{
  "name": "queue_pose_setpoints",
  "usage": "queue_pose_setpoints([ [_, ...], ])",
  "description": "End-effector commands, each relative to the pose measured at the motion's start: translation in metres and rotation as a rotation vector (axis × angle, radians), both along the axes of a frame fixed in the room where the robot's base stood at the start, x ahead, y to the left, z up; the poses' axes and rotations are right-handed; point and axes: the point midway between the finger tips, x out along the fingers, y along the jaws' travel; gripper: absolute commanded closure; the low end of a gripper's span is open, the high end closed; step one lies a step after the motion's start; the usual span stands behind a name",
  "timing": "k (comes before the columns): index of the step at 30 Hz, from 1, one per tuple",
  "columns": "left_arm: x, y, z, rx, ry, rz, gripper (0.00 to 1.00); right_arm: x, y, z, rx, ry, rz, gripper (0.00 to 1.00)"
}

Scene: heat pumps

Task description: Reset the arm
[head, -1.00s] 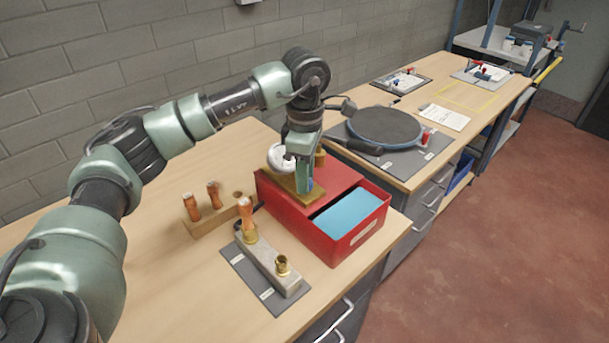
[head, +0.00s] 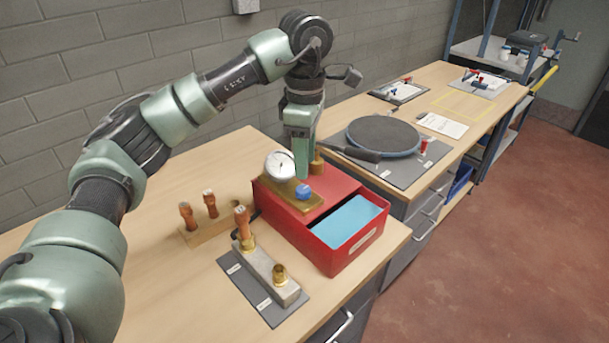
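My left arm comes in from the left and bends down over the workbench. My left gripper (head: 301,170) points down above the brass base plate on the red box (head: 325,205). A round white dial gauge (head: 280,165) and a blue knob (head: 304,191) stand on that brass plate, just beside and below the fingers. The gripper seems to hold nothing, but its fingers are seen edge-on and their gap does not show. My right gripper is out of view.
Copper-coloured plugs stand in a wooden holder (head: 205,232), and another stands in a metal block (head: 262,272) on a grey mat. A round dark plate (head: 384,136) lies further right. Bare bench lies at left.

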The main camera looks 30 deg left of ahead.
Motion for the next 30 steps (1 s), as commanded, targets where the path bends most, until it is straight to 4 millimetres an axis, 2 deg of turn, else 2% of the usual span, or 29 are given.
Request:
queue_pose_setpoints([
  [4,0.000,0.000,0.009,0.000,0.001,-0.001,0.61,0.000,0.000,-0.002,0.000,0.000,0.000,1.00],
  [19,0.000,0.000,0.011,0.000,0.001,-0.001,0.61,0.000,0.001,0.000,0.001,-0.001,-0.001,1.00],
  [30,0.000,0.000,0.072,0.000,0.001,-0.001,0.61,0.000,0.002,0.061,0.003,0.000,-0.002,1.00],
])
